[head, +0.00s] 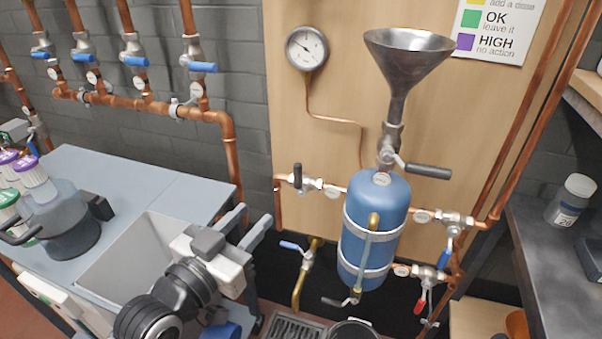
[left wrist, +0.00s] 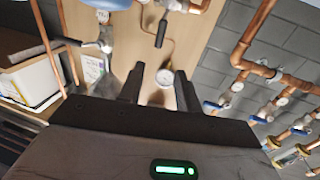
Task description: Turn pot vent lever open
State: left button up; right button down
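The blue pot (head: 375,225) is strapped upright on the wooden board, with a steel funnel (head: 408,60) above it. A black-handled lever (head: 428,170) sticks out right, roughly level, from the valve under the funnel. Another black lever (head: 297,175) stands up on the pipe left of the pot; it also shows in the left wrist view (left wrist: 161,33). A dark lever (head: 335,302) sits below the pot. I cannot tell which is the vent lever; the tags are unreadable. My left gripper (head: 243,226) is open and empty, left of and below the pot, apart from every lever. It also shows in the left wrist view (left wrist: 158,90).
A pressure gauge (head: 307,48) is on the board. A blue-handled tap (head: 291,246) is left of the pot; blue and red levers (head: 420,305) are right. A grey sink (head: 135,255) lies under my left arm. Copper pipes (head: 230,160) run along the brick wall.

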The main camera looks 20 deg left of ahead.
aim_at(295, 174)
pick_arm(q)
jog(key=p+x, duration=0.1)
jog(key=x, duration=1.4)
jog(key=shift+w+d+f, duration=0.15)
jog(key=shift+w+d, duration=0.05)
jog(key=shift+w, duration=0.05)
grip_shut()
